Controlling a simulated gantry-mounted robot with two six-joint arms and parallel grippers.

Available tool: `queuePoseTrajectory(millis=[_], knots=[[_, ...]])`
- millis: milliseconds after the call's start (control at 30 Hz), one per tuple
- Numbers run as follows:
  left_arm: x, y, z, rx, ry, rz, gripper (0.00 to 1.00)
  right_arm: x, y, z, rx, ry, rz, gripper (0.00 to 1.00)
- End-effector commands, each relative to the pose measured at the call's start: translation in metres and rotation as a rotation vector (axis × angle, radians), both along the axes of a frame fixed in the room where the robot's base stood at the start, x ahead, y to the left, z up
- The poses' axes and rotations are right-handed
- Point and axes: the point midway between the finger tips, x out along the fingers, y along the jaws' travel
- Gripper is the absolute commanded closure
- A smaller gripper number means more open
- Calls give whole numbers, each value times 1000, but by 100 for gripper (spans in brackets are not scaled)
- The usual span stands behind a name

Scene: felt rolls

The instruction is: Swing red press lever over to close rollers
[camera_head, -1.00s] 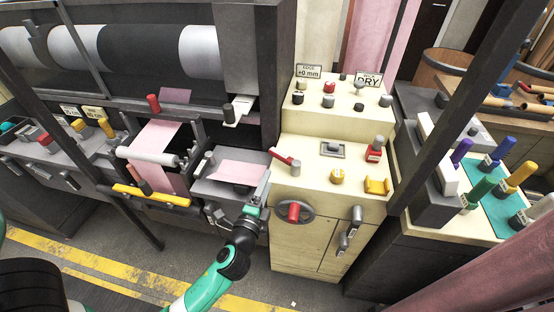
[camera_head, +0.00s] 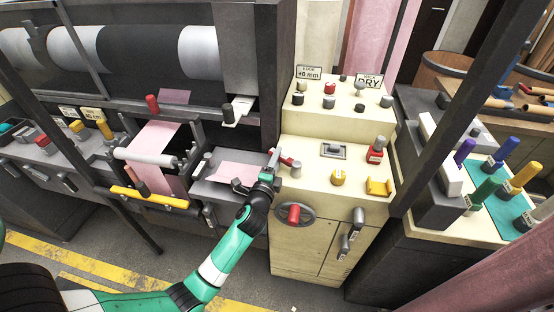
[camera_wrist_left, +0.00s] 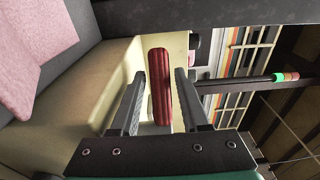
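A red lever handle (camera_head: 285,160) lies at the left edge of the cream cabinet's top, with a grey pivot post (camera_head: 296,169) at its right end. In the left wrist view it is a ribbed red bar (camera_wrist_left: 160,85). My left gripper (camera_head: 273,161) is at the lever's left end. In the left wrist view, its two fingers (camera_wrist_left: 159,74) stand apart on either side of the red bar, with gaps visible on both sides. The fingers partly cover the lever in the head view. My right gripper is not in view.
The cream cabinet (camera_head: 310,185) carries a yellow knob (camera_head: 338,177), a red button block (camera_head: 375,153) and a yellow bracket (camera_head: 379,187). Pink felt (camera_head: 240,171) lies on the grey table left of my gripper.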

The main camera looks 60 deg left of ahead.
Motion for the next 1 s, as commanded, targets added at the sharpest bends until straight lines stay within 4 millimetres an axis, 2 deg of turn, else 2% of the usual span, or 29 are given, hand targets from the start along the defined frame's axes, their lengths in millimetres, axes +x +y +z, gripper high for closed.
queuePoseTrajectory(millis=[33,233,1000], knots=[[0,0,0,0,0,0,65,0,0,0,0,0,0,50],[0,0,0,0,0,0,100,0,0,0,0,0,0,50],[0,0,0,0,-1,0,100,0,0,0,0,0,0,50]])
